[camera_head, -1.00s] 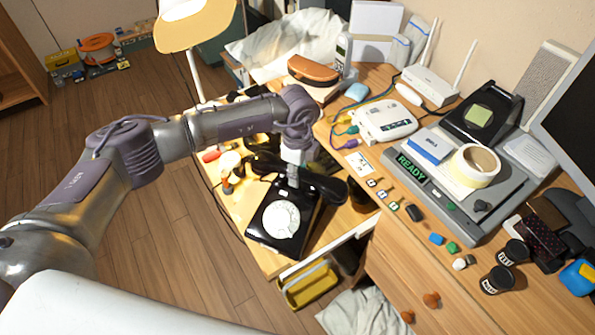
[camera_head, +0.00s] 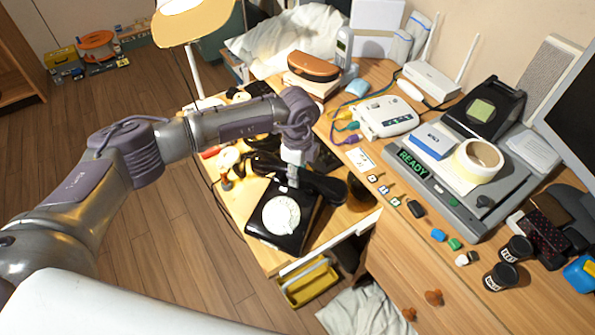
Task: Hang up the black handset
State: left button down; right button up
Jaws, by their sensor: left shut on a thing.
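The black dial phone (camera_head: 263,239) with its pale round dial (camera_head: 281,215) sits on the lower wooden desk, near its front edge. The black handset (camera_head: 329,188) lies across the back of the phone, over the cradle area. One end points left and the other sticks out to the right. My left gripper (camera_head: 293,178) reaches down from above and is shut on the middle of the handset. The cradle is hidden beneath the handset and gripper, so I cannot tell whether the handset touches it. My right gripper is out of view.
A desk lamp (camera_head: 193,22) stands behind my left arm. To the right, the higher desk holds a grey device with a READY display (camera_head: 412,163), a tape roll (camera_head: 477,161) and several small items.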

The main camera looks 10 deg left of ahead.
pick_arm(q)
jog(key=shift+f, duration=0.15)
jog(key=c, duration=0.7)
grip_release()
jog(key=shift+c, duration=0.2)
notch_tip(320, 180, up, 12)
